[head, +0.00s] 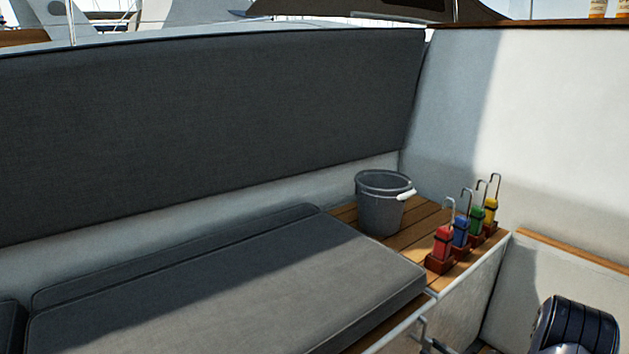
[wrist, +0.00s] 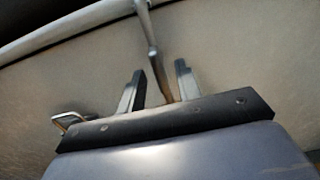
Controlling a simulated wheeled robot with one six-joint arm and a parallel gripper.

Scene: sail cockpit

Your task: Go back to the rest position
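My gripper (wrist: 160,68) shows in the wrist view with its two fingers apart. A thin grey metal rod (wrist: 152,45) runs down from a pale rail and passes in the gap between the fingers; I see no finger closed on it. A dark rounded part of my arm (head: 575,328) is at the lower right of the head view. In the head view my fingers cannot be made out clearly.
A grey bucket (head: 380,205) stands on the wooden slats behind the bench cushion (head: 230,285). Red, blue, green and yellow hooked items (head: 461,232) stand in a row near the edge. A metal rail (head: 425,312) with a hook runs along the bench front.

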